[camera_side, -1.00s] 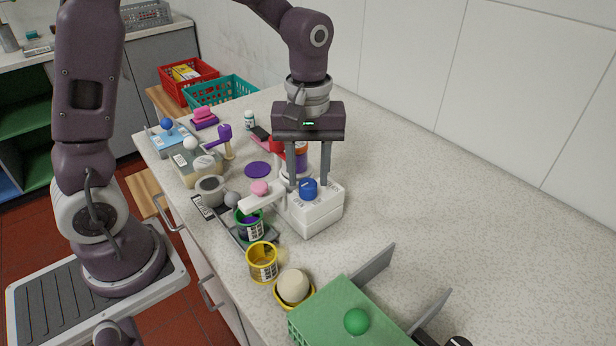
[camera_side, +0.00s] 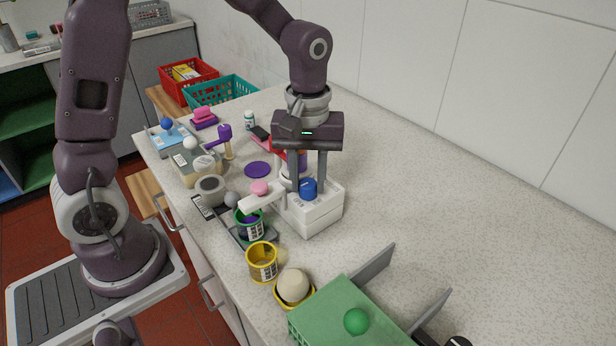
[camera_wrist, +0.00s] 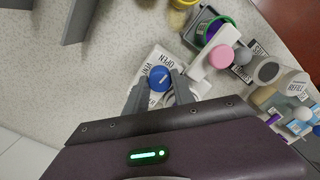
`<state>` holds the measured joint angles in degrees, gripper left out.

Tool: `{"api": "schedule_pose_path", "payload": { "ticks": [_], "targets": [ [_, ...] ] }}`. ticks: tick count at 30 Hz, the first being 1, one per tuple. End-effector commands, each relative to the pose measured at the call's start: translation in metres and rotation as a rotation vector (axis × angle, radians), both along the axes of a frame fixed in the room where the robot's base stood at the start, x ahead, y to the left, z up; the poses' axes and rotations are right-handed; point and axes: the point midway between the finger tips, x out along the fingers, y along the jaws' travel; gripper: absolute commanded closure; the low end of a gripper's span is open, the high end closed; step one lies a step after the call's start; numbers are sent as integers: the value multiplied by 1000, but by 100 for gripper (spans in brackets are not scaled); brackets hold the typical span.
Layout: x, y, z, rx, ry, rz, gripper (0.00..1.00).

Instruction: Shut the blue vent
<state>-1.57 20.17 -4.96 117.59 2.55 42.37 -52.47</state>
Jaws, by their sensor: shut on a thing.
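The blue vent knob (camera_side: 308,188) sits on top of a white box (camera_side: 318,215) in the middle of the counter. In the wrist view the knob (camera_wrist: 158,79) shows a pale mark on its top, and printed words reading VENT and OPEN lie beside it on the white box (camera_wrist: 166,59). My gripper (camera_side: 309,188) points down over the box with one finger on each side of the knob, shut on it. The fingers (camera_wrist: 160,80) also show around the knob in the wrist view. The knob's lower part is partly hidden by the fingers.
A pink knob (camera_side: 260,187) on a white arm juts from the box's left. A green-rimmed cup (camera_side: 249,226), yellow cup (camera_side: 262,263) and grey pot (camera_side: 209,190) stand nearby. A green box (camera_side: 345,310) with a ball is in front. The counter at right is clear.

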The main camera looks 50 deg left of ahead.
Motion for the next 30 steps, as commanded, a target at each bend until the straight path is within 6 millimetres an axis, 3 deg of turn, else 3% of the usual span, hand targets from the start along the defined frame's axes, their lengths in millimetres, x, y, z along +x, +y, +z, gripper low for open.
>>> {"api": "schedule_pose_path", "payload": {
  "ticks": [30],
  "targets": [
    [1,-1,1,0,-4,-911,100]
  ]
}}
